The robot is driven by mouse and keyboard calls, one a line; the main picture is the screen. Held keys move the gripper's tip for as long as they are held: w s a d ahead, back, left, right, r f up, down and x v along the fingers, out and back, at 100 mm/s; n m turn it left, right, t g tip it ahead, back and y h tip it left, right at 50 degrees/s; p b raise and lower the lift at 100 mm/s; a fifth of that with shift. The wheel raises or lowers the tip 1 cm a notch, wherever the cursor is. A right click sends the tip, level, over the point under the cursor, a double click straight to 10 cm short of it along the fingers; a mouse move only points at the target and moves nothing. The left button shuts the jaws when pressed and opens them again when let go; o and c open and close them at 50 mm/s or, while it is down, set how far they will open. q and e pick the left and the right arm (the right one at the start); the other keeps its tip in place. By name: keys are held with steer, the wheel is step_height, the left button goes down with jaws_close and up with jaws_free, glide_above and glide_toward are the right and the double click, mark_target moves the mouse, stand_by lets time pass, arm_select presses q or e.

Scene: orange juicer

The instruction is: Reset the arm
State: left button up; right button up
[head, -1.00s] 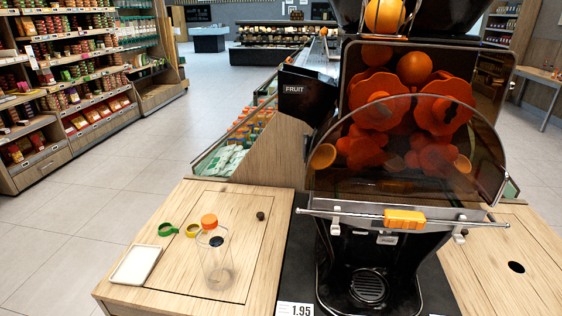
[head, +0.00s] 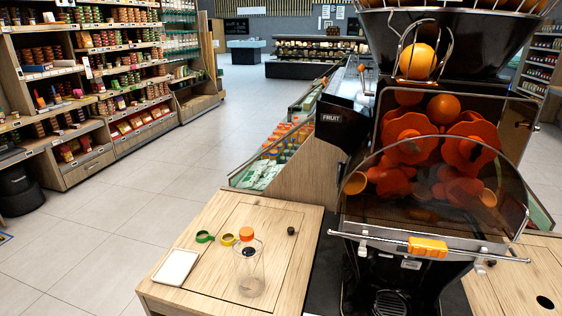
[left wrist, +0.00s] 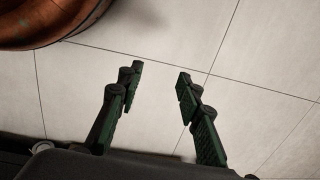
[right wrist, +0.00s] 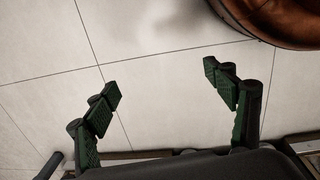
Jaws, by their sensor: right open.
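My left gripper (left wrist: 158,82) is open and empty in the left wrist view, above a pale tiled floor. My right gripper (right wrist: 160,80) is open and empty in the right wrist view, also above floor tiles. Neither gripper shows in the head view. The orange juicer (head: 435,150) stands at the right of the head view, with oranges and orange press drums behind its clear cover.
Stocked shelves (head: 90,85) line the left. Open floor (head: 110,240) lies between shelves and counter.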

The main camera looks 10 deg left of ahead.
arm_select(q)
steer(key=s+d+f+p, duration=0.2)
steer(key=s+f+p, duration=0.7)
steer(key=p, duration=0.8)
arm_select(e)
steer(key=s+a+f, duration=0.2)
steer(key=s+f, duration=0.7)
arm_select(q)
steer(key=s+m+p, duration=0.1)
steer(key=s+p, duration=0.5)
steer(key=s, duration=0.3)
steer(key=shift+s+a+r+t+h+p, duration=0.25)
steer(key=shift+s+a+t+h+p, duration=0.1)
steer(key=shift+a, duration=0.1)
arm_select(e)
steer(key=s+n, duration=0.1)
steer(key=s, duration=0.8)
steer(key=shift+s+d+r+t+y, duration=0.25)
steer(key=shift+s+d+t+y, duration=0.05)
steer(key=shift+d, duration=0.15)
